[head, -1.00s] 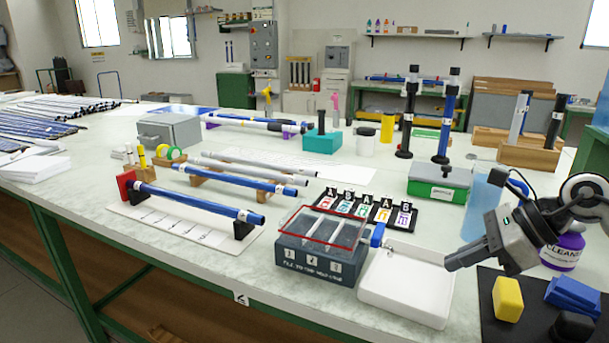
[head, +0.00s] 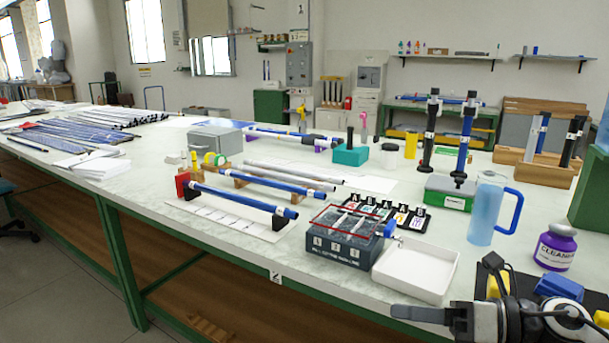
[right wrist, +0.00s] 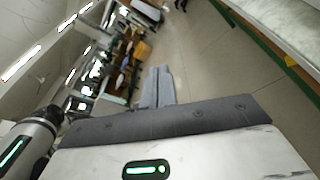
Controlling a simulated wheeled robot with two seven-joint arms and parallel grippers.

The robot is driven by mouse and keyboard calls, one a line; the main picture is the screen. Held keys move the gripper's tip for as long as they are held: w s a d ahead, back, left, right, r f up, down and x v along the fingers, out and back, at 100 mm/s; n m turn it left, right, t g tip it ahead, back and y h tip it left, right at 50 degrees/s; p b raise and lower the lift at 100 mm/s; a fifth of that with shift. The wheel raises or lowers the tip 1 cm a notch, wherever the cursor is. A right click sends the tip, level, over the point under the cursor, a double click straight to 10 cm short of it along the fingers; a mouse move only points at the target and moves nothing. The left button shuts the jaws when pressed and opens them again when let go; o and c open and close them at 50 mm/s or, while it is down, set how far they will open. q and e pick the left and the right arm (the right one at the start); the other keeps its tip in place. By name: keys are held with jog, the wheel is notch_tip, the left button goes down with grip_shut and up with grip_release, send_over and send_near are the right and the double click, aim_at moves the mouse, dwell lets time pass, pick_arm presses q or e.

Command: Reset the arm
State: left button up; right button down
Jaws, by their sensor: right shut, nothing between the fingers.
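My right gripper (head: 398,312) is at the lower right of the head view, pointing left beyond the front edge of the bench, and looks empty. In the right wrist view its two grey fingers (right wrist: 157,88) lie side by side, shut, with only floor and distant room behind them. My left gripper is not in view. The white tray (head: 415,272) on the bench is the closest thing to my right gripper in the head view, and the two are apart.
A grey box with compartments (head: 338,252) stands left of the tray. A blue rod (head: 243,200) lies on supports. A blue jug (head: 486,215) and purple bottle (head: 555,250) stand at right. A yellow block (head: 497,286) and a blue block (head: 558,287) are partly behind my arm.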

pick_arm(q)
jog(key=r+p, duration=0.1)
jog(key=p, duration=0.4)
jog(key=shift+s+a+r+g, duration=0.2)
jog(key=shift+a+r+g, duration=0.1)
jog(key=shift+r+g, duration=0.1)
pick_arm(e)
jog(key=s+f+n+t+h, duration=0.1)
jog(key=s+f+n+h, duration=0.3)
jog(key=n, duration=0.6)
jog(key=s+a+f+n+t+h, duration=0.1)
jog(key=s+f+n+h, duration=0.3)
jog(key=n, duration=0.7)
jog(key=s+f+n+t+h, duration=0.2)
jog(key=s+f+n+h, duration=0.2)
jog(key=s+f+n, duration=0.3)
notch_tip(320, 180, down, 2)
jog(key=n, duration=0.4)
jog(key=shift+a+f+t, duration=0.25)
jog(key=shift+a+t, duration=0.1)
jog(key=shift+t, duration=0.05)
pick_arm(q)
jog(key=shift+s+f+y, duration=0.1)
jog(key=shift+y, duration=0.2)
